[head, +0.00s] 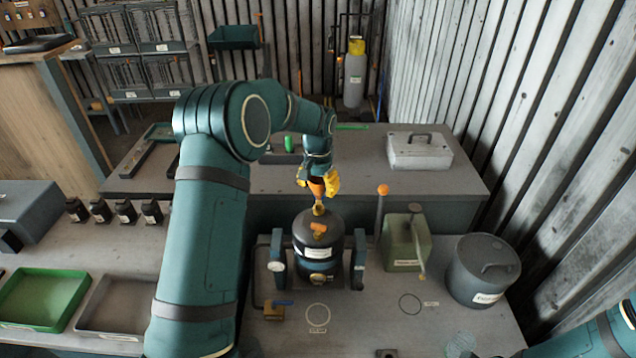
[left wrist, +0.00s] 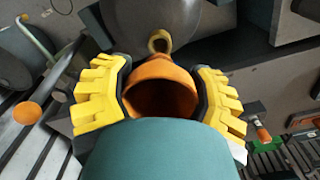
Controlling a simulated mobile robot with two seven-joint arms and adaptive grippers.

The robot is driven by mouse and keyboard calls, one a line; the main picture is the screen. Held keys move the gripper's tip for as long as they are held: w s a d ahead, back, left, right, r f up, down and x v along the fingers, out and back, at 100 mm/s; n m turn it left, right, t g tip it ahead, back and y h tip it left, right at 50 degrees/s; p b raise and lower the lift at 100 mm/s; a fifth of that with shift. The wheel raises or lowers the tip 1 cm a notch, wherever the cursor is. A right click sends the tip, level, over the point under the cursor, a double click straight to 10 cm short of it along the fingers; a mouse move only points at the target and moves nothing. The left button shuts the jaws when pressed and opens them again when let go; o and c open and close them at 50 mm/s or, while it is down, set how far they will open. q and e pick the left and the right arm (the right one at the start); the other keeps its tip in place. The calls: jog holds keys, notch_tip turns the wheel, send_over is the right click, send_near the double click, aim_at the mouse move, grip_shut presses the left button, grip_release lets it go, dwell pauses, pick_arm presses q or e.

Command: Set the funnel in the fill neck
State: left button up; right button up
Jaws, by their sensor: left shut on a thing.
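My left gripper (head: 318,184) is shut on the orange funnel (head: 317,190), above the dark blower housing (head: 318,258). In the left wrist view, the yellow fingers of the left gripper (left wrist: 160,95) hold the funnel (left wrist: 160,68) from both sides, and its wide, dark mouth faces the camera. A brass-coloured ring (head: 319,208) shows just below the funnel and also beyond its rim in the left wrist view (left wrist: 159,40). A small orange fitting (head: 318,228) is on the housing's top; I cannot tell whether it is the fill neck. My right gripper is out of view.
A green can (head: 405,243) and a grey lidded pot (head: 483,272) stand right of the housing. An orange-topped post (head: 382,205) rises close by. A green tray (head: 42,298) lies at left. A light box (head: 420,150) is on the rear bench.

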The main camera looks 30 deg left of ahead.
pick_arm(q)
notch_tip(320, 180, down, 2)
jog(key=shift+f+b, duration=0.15)
jog(key=shift+b, duration=0.45)
jog(key=shift+f+b, duration=0.6)
jog(key=shift+f, duration=0.75)
dwell(1.9)
dwell(0.4)
jog(key=o, duration=1)
jog(key=shift+r, duration=0.1)
jog(key=shift+r+p, duration=1.5)
jog(key=shift+r, duration=0.7)
jog(key=shift+r+p, duration=0.55)
jog(key=shift+r, duration=0.7)
